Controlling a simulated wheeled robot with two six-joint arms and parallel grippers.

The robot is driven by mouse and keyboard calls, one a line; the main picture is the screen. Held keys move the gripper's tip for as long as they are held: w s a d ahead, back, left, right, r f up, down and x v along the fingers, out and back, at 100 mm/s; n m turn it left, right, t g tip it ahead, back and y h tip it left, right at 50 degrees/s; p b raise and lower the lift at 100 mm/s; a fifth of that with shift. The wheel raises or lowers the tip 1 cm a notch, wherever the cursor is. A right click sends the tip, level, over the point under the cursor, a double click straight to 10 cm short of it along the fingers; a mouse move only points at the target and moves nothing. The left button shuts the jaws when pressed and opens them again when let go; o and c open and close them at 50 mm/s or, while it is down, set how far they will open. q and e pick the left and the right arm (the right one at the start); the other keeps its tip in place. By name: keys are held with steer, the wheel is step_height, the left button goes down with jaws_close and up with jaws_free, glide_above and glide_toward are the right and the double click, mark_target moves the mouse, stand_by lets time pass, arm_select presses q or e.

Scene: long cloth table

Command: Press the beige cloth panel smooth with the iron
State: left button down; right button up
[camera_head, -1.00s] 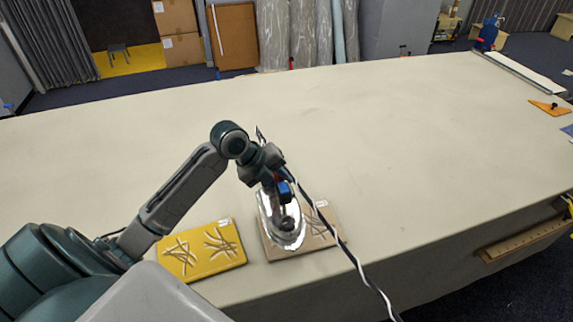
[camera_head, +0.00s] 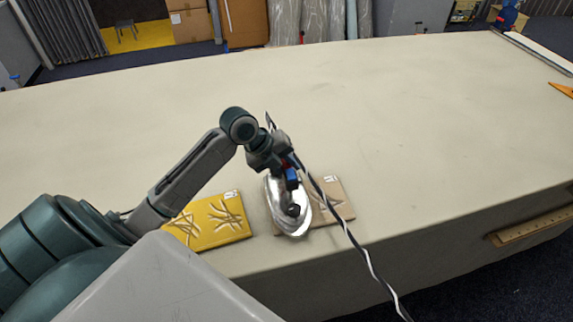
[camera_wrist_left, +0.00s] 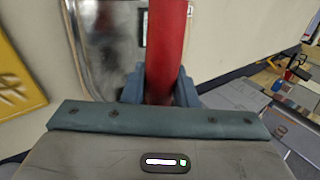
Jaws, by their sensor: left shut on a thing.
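The beige cloth panel (camera_head: 338,194) lies near the front edge of the table, with a small white tag at its far right corner. A few crease lines show on its uncovered right part. The silver iron (camera_head: 283,215) rests over the panel's left part and hides it. My left gripper (camera_head: 290,178) is shut on the iron's handle. In the left wrist view the red handle (camera_wrist_left: 166,50) stands between the gripper's fingers (camera_wrist_left: 160,88), above the shiny iron body (camera_wrist_left: 108,45). My right gripper is not in view.
A yellow cloth panel (camera_head: 222,222) with raised creases lies just left of the iron. A black-and-white cord (camera_head: 350,238) runs from the iron over the table's front edge. A wooden ruler (camera_head: 535,227) is at the right front. The table's middle is clear.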

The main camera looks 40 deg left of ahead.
arm_select(q)
steer(key=shift+r, duration=0.15)
steer(key=shift+f, duration=0.25)
stand_by(0.3)
steer(key=shift+f+b, duration=0.4)
steer(key=shift+b, duration=0.15)
steer(key=shift+s+f, duration=0.1)
stand_by(0.6)
stand_by(1.0)
